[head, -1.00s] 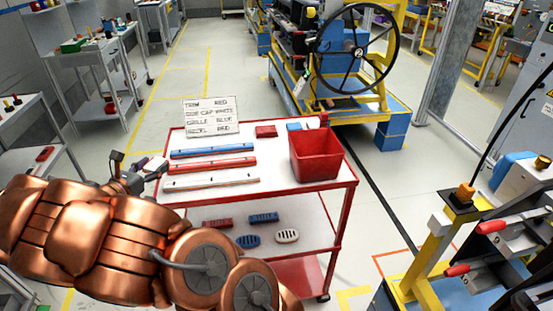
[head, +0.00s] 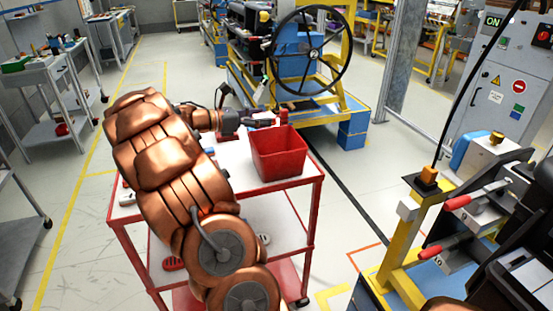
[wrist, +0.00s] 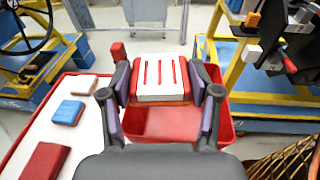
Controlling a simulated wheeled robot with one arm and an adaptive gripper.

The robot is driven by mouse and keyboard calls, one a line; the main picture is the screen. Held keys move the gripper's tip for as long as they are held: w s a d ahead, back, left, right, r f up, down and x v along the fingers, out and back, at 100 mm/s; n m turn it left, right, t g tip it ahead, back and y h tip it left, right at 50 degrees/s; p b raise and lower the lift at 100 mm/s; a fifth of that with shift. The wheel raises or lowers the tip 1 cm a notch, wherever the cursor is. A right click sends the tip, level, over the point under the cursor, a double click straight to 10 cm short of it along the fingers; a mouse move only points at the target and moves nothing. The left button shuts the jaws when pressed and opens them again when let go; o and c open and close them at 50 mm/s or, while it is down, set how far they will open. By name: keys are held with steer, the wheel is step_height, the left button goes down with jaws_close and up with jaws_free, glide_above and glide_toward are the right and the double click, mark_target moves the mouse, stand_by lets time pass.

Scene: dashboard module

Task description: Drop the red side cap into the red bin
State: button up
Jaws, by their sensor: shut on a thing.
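My gripper (head: 248,119) is shut on a slotted piece I take for the red side cap (wrist: 165,93). In the wrist view its top looks pale, with red slots and a red front edge, and it sits between both fingers (wrist: 163,84). The red bin (head: 280,155) stands on the right part of the cart top. The bin's red inside (wrist: 165,123) shows below and behind the held piece in the wrist view. In the head view the gripper is at the bin's far left side, above rim height; the held piece is hard to make out there.
The red-framed cart (head: 318,184) carries the bin. A red block (wrist: 45,160), a blue block (wrist: 68,112) and a pale piece (wrist: 82,86) lie left of the bin in the wrist view. My arm covers much of the cart.

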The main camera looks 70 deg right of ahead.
steer(key=s+d+m+g+y, duration=0.1)
steer(key=s+d, duration=0.1)
steer(key=s, duration=0.3)
step_height(320, 180, down, 5)
steer(key=b, duration=0.6)
steer(key=shift+f, duration=0.1)
steer(key=o, duration=1.2)
